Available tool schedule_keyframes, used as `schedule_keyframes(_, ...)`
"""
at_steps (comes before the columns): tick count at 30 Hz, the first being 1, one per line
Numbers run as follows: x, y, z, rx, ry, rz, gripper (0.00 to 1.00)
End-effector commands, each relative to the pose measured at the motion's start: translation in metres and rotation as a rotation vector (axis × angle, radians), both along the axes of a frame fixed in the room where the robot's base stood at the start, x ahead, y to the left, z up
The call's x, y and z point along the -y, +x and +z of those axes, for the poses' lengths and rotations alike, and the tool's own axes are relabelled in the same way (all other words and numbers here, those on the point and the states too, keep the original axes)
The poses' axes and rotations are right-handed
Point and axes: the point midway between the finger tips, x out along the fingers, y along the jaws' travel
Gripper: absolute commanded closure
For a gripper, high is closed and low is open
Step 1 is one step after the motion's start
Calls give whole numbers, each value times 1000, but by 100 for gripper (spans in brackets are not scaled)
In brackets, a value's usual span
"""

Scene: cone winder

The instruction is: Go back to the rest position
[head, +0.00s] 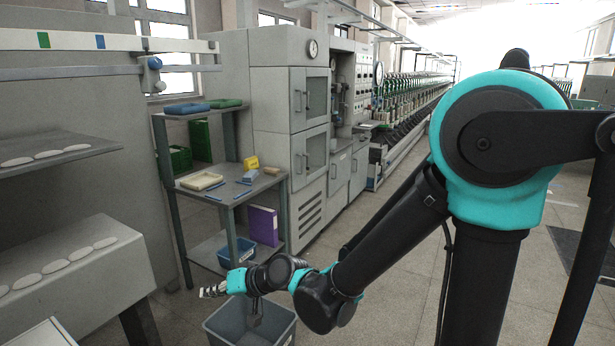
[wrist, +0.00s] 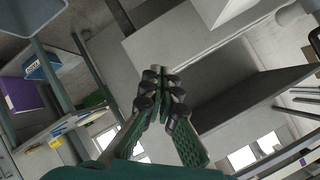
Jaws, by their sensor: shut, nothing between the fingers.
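My gripper (head: 213,292) is at the lower left of the head view, at the end of my black and teal arm, with its fingers pointing left. It is near a grey bin (head: 225,322) on the floor, which my wrist partly hides. In the wrist view my gripper (wrist: 163,75) has its fingertips together with nothing between them. The fingers are in front of a grey machine body and apart from any object, as far as I can tell.
A shelf cart (head: 232,192) with trays, a yellow box (head: 251,162) and a purple binder (head: 263,226) stands behind my gripper. A grey bench (head: 70,255) with several white discs is at the left. Grey cabinets (head: 308,95) stand behind; floor at centre right is clear.

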Motion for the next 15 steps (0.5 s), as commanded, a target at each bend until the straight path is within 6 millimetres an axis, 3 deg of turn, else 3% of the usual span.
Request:
schedule_keyframes(1,28,17,-4,12,-41,-38,100)
schedule_keyframes(6,116,53,-22,39,-194,-142,100)
schedule_keyframes(10,187,68,-37,38,-317,-226,100)
schedule_keyframes(15,281,70,-57,8,-480,-340,100)
